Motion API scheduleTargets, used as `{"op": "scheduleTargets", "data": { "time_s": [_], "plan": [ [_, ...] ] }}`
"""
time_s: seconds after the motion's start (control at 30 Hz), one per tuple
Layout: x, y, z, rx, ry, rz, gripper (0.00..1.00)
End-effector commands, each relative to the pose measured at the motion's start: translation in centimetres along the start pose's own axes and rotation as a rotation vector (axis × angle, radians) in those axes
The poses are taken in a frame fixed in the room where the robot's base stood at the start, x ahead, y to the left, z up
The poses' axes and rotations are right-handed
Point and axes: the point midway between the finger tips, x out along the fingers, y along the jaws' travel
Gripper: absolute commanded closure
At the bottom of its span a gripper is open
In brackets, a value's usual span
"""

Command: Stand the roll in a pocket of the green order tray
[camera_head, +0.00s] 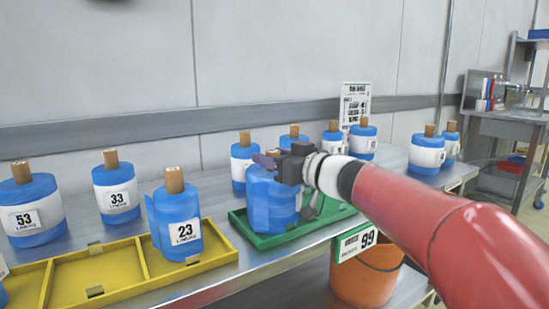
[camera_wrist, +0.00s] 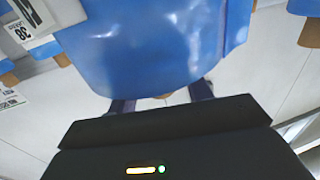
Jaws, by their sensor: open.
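A blue roll (camera_head: 268,206) appears upright at the left end of the green order tray (camera_head: 262,243), its lower end behind the front rim. I cannot tell exactly how it sits in the pocket. My gripper (camera_head: 265,160) is at the top of this roll, coming in from the right. In the wrist view the blue roll (camera_wrist: 150,45) fills the upper middle. My open gripper (camera_wrist: 162,98) has its fingers apart near the roll's edge, with a bit of brown core between them. The roll's label is not visible.
A yellow tray (camera_head: 128,292) at left holds a blue roll labelled 23 (camera_head: 176,220). Rolls labelled 53 (camera_head: 35,212) and 33 (camera_head: 117,190) stand behind it. Several more line the wall. An orange bucket (camera_head: 365,280) is below the bench edge.

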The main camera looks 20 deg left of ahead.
Motion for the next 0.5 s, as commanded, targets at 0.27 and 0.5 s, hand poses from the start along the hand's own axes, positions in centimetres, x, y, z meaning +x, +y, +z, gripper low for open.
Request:
{"op": "scheduleTargets", "data": {
  "time_s": [0.27, 0.5],
  "plan": [
    [-4.1, 0.1, -0.3, -0.002, 0.002, 0.004, 0.50],
    [-9.1, 0.0, -0.3, -0.001, 0.002, 0.003, 0.50]
  ]
}}
